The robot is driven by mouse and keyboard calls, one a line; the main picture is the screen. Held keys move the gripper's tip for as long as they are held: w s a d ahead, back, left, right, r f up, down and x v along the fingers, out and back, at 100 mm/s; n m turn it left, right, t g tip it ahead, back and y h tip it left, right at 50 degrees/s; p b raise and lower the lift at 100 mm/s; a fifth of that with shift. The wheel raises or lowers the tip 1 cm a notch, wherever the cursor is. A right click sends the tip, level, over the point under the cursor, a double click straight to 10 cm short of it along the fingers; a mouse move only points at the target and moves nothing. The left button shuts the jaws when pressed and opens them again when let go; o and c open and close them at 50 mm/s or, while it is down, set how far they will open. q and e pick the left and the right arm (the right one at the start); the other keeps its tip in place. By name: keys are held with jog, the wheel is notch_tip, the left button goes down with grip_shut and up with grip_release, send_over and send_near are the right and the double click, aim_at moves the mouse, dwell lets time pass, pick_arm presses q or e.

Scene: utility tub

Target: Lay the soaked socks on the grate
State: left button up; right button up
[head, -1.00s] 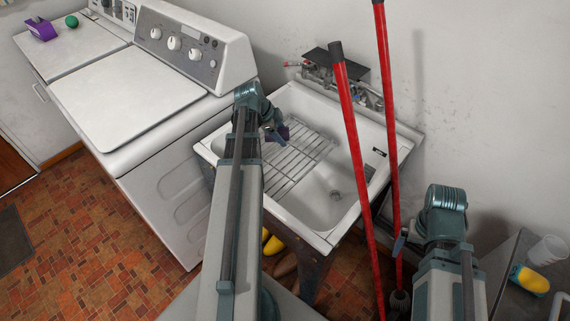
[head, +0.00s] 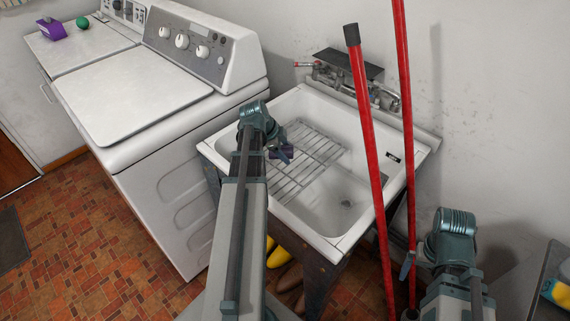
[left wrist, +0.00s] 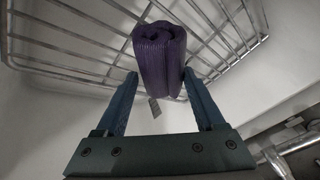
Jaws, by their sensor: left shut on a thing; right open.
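A dark purple rolled bundle, apparently the socks (head: 279,153), is held in my left gripper (head: 283,151) over the left part of the wire grate (head: 318,152). In the left wrist view the ribbed bundle (left wrist: 158,55) sits at the tips of the two blue fingers (left wrist: 160,82), with a small tag hanging below it. The grate bars (left wrist: 75,45) lie behind it; I cannot tell whether it touches them. My right gripper (head: 407,264) is open and empty at the lower right, outside the tub, partly hidden by its arm.
The white tub (head: 335,235) has a bare basin with a drain right of the grate. Two red poles (head: 374,150) stand in front of its right side. The faucet (head: 350,82) is at the back wall. A white washer (head: 150,95) stands close on the left.

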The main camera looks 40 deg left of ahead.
pick_arm(q)
jog(key=shift+f+b, duration=1.9)
jog(key=shift+f, duration=0.05)
jog(key=shift+r, duration=0.15)
jog(key=o, duration=1.5)
